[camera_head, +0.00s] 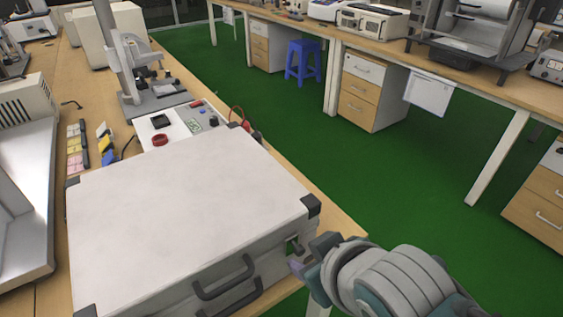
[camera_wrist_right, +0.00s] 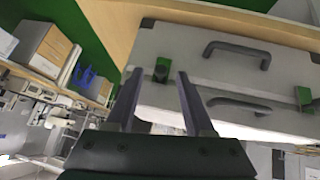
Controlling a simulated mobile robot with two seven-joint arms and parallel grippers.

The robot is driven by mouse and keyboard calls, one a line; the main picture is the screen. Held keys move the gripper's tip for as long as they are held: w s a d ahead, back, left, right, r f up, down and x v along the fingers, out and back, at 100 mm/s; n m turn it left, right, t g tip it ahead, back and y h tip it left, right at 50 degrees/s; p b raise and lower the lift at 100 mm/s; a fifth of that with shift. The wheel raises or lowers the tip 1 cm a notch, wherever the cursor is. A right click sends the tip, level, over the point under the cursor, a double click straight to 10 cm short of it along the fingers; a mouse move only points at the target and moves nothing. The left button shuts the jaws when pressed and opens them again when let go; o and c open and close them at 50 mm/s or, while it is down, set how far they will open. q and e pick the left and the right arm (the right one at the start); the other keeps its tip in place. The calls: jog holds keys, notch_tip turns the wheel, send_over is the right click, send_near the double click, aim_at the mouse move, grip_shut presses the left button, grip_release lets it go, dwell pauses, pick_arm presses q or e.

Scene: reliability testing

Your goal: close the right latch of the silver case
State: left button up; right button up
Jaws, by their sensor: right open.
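The silver case (camera_head: 185,200) lies on the wooden bench with its pale lid down, dark corner caps and dark handles on the front. Its right latch (camera_head: 294,245) shows a dark lever and a small green part on the front, near the right corner. In the wrist view this latch (camera_wrist_right: 161,70) is at the left end of the case front; I cannot tell its exact position. My right gripper (camera_head: 303,265) is open just in front of it. In the wrist view its two fingers (camera_wrist_right: 160,76) point at the latch, one on each side. My left gripper is not in view.
The other latch (camera_wrist_right: 303,96) shows at the right in the wrist view. A panel with knobs (camera_head: 185,124) and a stand (camera_head: 150,100) are behind the case. A white device (camera_head: 25,190) stands to its left. The bench edge and green floor (camera_head: 390,190) are to the right.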

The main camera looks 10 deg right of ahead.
jog(key=p+v, duration=0.1)
jog(key=v, duration=0.3)
jog(key=shift+s+d+r, duration=0.1)
jog(key=shift+s+r, duration=0.15)
jog(key=shift+r, duration=0.05)
jog(key=s+d+r+m+g, duration=0.1)
jog(key=s+d+r+g, duration=0.15)
jog(key=s+r, duration=0.35)
jog(key=s+d+r+m+g, duration=0.1)
jog(key=s+d+r+g, duration=0.2)
jog(key=s, duration=0.6)
notch_tip(320, 180, up, 38)
jog(key=t+p, duration=0.1)
jog(key=p, duration=3.6)
jog(key=shift+s+d, duration=0.2)
jog(key=shift+d, duration=0.2)
jog(key=shift+f, duration=0.1)
